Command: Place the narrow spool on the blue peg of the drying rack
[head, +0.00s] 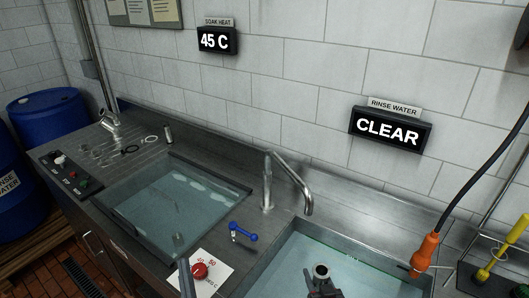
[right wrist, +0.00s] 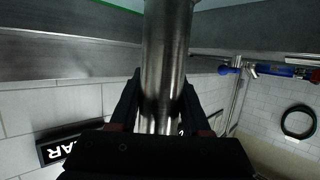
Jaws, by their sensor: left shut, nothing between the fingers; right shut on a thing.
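A narrow metal spool (head: 322,271) stands upright at the bottom of the head view, over the rinse basin. My right gripper (head: 321,287) is shut on it. In the right wrist view the spool (right wrist: 166,60) is a long steel cylinder between the dark fingers of my right gripper (right wrist: 160,100). Blue rod-like parts (right wrist: 275,71) show in the right wrist view; I cannot tell whether one is the blue peg.
The rinse basin (head: 276,262) and the soak tank (head: 165,205) hold water. An orange-ended hose (head: 425,253) hangs at right.

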